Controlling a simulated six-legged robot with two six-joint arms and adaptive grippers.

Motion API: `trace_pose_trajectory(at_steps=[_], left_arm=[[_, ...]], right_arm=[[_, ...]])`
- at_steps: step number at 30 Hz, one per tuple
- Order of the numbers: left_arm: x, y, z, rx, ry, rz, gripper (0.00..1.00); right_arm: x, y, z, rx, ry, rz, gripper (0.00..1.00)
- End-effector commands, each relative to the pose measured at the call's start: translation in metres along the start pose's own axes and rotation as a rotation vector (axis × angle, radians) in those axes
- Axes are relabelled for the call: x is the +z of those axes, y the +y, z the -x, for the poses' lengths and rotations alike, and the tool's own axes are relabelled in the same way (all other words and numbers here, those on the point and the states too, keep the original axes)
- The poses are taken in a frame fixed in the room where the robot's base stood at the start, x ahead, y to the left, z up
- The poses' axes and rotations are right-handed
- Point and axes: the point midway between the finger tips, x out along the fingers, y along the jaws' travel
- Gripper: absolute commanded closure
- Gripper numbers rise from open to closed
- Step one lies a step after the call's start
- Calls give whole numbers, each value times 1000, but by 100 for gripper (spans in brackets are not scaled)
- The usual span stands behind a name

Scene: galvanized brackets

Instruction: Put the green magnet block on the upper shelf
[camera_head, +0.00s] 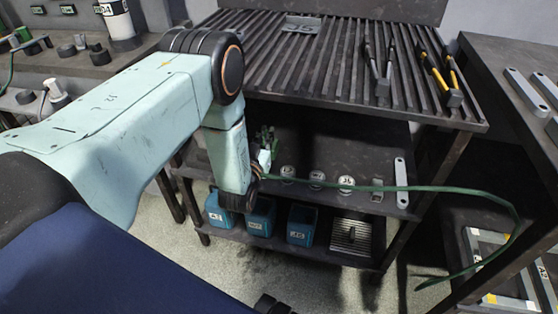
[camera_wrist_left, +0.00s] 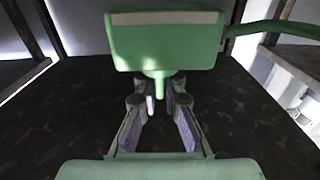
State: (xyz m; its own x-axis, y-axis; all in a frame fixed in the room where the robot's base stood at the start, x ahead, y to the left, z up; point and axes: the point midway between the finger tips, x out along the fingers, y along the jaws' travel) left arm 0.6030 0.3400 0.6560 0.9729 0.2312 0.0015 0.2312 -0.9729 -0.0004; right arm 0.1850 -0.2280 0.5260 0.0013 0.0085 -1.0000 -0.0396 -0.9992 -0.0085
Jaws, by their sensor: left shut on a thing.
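My left gripper (camera_wrist_left: 162,100) is shut on the narrow stem of a green magnet block (camera_wrist_left: 165,42), which shows large at the top of the left wrist view. A green cable runs from the block's right side. In the head view my left arm comes in from the left and bends down in front of the rack. Its gripper (camera_head: 265,158) is mostly hidden by the wrist, with small green parts showing beside it. The upper shelf (camera_head: 330,145) lies under the slatted top, just beyond the gripper. My right gripper is not in view.
The upper shelf holds several round labelled discs (camera_head: 346,184) and a grey bar (camera_head: 401,183). Blue bins (camera_head: 301,225) stand on the lower shelf. The slatted top (camera_head: 330,60) carries pliers-like tools (camera_head: 379,70). The green cable (camera_head: 440,189) loops out to the right.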

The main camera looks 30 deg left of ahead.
Motion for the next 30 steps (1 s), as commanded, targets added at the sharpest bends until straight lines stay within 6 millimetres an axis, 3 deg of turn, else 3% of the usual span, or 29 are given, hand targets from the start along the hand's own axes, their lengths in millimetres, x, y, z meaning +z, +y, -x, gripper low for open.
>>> trace_pose_trajectory(at_steps=[3,11,18,30], left_arm=[[24,-1,-1,0,5,-1,100],[40,-3,-1,0,6,0,100],[71,-3,-1,0,5,0,100],[76,-2,-1,0,5,0,100]], right_arm=[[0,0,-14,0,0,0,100],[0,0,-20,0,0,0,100],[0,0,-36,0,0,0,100],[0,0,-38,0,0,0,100]])
